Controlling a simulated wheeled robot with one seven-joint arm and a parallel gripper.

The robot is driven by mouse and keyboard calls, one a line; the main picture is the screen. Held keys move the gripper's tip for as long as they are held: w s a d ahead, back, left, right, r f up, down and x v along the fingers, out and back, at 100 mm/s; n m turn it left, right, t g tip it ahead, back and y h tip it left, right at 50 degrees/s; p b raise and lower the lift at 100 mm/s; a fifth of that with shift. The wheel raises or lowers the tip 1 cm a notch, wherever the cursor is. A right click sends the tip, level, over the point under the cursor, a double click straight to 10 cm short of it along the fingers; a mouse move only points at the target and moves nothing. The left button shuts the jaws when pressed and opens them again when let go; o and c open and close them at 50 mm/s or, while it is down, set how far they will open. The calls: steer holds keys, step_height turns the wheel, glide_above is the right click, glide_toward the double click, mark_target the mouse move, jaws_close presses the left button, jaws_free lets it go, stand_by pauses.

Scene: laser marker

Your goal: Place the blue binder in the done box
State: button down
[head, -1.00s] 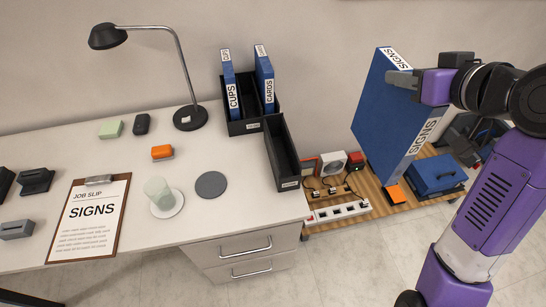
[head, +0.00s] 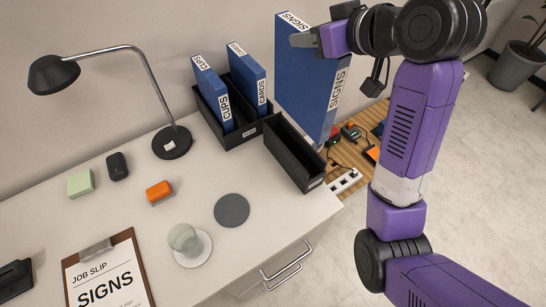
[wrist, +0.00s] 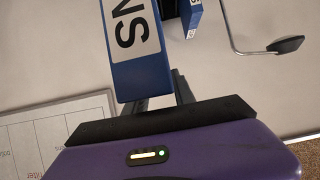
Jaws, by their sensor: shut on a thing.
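My gripper (head: 303,40) is shut on a large blue binder (head: 308,85) labelled SIGNS and holds it upright in the air. The binder also shows between the fingers in the wrist view (wrist: 142,76). In the head view its lower end appears just right of an empty, open black box (head: 294,160) at the desk's right edge. That box has a small label too small to read. Beside it, a black holder (head: 247,138) carries two blue binders, CUPS (head: 212,95) and CARDS (head: 248,78).
A black lamp (head: 172,141) stands left of the holder. A clipboard reading SIGNS (head: 105,280), a translucent cup (head: 185,240), a dark round disc (head: 231,210) and an orange block (head: 159,191) lie on the desk. A wooden shelf with a power strip (head: 345,182) is lower, beyond the desk edge.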

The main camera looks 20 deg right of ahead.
mark_target(327, 122)
steer(key=f, duration=2)
steer(key=shift+w+a, duration=0.2)
steer(key=shift+a, duration=0.2)
steer(key=shift+f, duration=0.1)
steer(key=c, duration=1)
jaws_free()
steer(key=shift+c, duration=0.2)
steer(key=v, duration=1.2)
